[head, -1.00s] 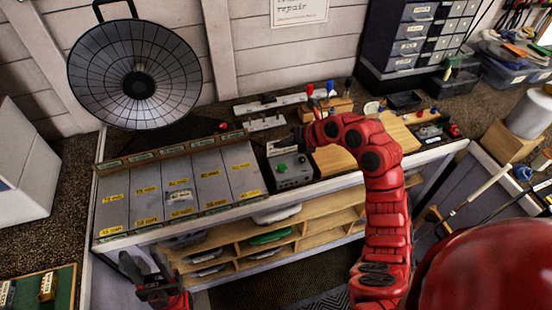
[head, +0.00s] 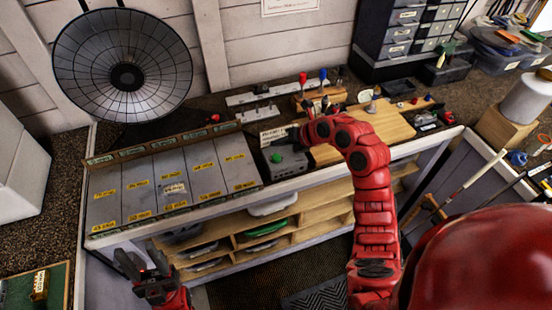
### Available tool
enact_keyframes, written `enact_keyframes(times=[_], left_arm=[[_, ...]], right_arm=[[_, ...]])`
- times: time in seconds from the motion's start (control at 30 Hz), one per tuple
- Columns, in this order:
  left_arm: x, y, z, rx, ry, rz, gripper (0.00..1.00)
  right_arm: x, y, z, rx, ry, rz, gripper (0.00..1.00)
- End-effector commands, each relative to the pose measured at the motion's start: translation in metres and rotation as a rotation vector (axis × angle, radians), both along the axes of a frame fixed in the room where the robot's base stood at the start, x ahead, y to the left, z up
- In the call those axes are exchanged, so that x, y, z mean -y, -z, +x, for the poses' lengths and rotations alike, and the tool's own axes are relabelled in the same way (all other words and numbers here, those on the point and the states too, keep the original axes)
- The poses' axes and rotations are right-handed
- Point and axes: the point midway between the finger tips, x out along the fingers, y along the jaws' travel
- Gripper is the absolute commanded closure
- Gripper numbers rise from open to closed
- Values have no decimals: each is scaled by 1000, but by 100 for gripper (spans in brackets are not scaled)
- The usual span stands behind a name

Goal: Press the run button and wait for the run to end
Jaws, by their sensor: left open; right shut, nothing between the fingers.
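The run button appears to be the green button (head: 276,157) on top of a small grey box (head: 290,164) at the bench's front edge, right of the labelled panels. My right gripper (head: 293,134) is shut and empty, just behind and above the box. It looks apart from the button; its fingertips are small and hard to make out, partly hidden by the wrist. My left gripper (head: 143,263) is open and empty, low in front of the bench, well away from the box.
Grey panels with yellow labels (head: 163,187) fill the bench's left part. A wooden board (head: 385,122) and upright tools with red and blue tops (head: 303,78) stand near my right arm. A large dish (head: 124,64) stands behind. Shelves (head: 320,193) are below.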

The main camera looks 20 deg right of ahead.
Motion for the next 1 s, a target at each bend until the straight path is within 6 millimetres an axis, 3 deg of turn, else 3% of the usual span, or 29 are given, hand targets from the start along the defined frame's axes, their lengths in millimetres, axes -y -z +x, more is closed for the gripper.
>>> enact_keyframes(times=[0.1, 0.3, 1.0], left_arm=[[0, 14, 0, 0, 0, 0, 50], [0, 22, 0, 0, 0, 0, 50], [0, 22, 0, 0, 0, 0, 50]], right_arm=[[0, 21, -1, -3, -1, 0, 100], [-1, 31, 0, -1, -1, 2, 100], [-1, 32, 0, 0, 0, 2, 100]])
